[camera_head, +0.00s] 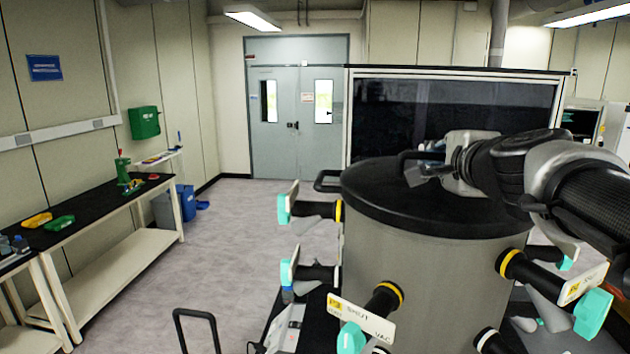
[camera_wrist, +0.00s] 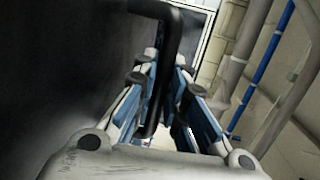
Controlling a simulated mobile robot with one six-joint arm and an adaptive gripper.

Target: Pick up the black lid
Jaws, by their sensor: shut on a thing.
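The black lid (camera_head: 430,212) is a wide round disc on top of the grey cylindrical drum (camera_head: 425,275). It looks level, and I see no clear gap beneath it. My gripper (camera_head: 414,172) reaches in from the right above the lid and is shut on a black handle on its top. In the wrist view the black handle bar (camera_wrist: 168,50) passes between the fingers of my gripper (camera_wrist: 160,100). The dark lid surface (camera_wrist: 60,70) fills the left of that view. My fingers partly hide the handle in the head view.
Valves with teal knobs (camera_head: 350,338) stick out around the drum. A dark glass panel (camera_head: 440,110) stands behind it. A bench (camera_head: 90,215) with a yellow tray (camera_head: 37,220) and a green tray (camera_head: 60,223) runs along the left wall. Open floor (camera_head: 225,230) lies between bench and drum.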

